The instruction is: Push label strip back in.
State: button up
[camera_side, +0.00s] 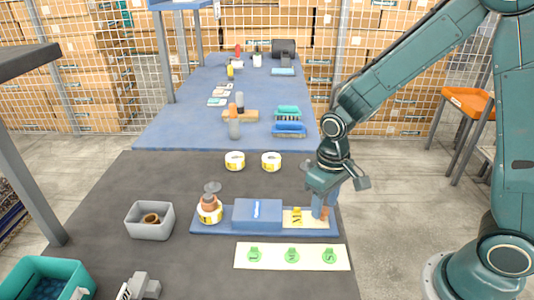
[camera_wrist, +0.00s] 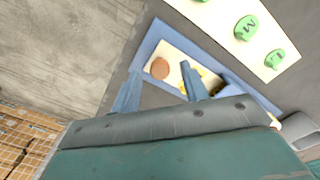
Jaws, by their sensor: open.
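A blue dispenser base (camera_side: 215,231) lies on the dark mat, with a blue box (camera_side: 257,213) at its middle. A pale label strip (camera_side: 288,222) comes out of the box's right side and carries a yellow label (camera_side: 297,216); the strip also shows in the wrist view (camera_wrist: 172,50). A brown round piece (camera_wrist: 160,68) lies at the strip's outer end. My gripper (camera_side: 323,213) is open over that end. In the wrist view its fingers (camera_wrist: 160,70) stand either side of the brown piece; whether they touch the base is unclear. A roll (camera_side: 209,214) sits at the base's left end.
A cream card (camera_side: 240,260) with several green lettered pieces lies in front. Two label rolls (camera_side: 235,161) stand behind. A grey bin (camera_side: 150,221) and teal bin (camera_side: 44,280) are at left. A blue mat (camera_side: 180,120) with tools lies farther back.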

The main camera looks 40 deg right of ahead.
jog(key=shift+f, duration=0.5)
jog(key=shift+c, duration=0.5)
grip_shut()
jog(key=shift+w+a, duration=2.35)
jog(key=shift+c, duration=0.9)
grip_release()
jog(key=shift+o, duration=1.4)
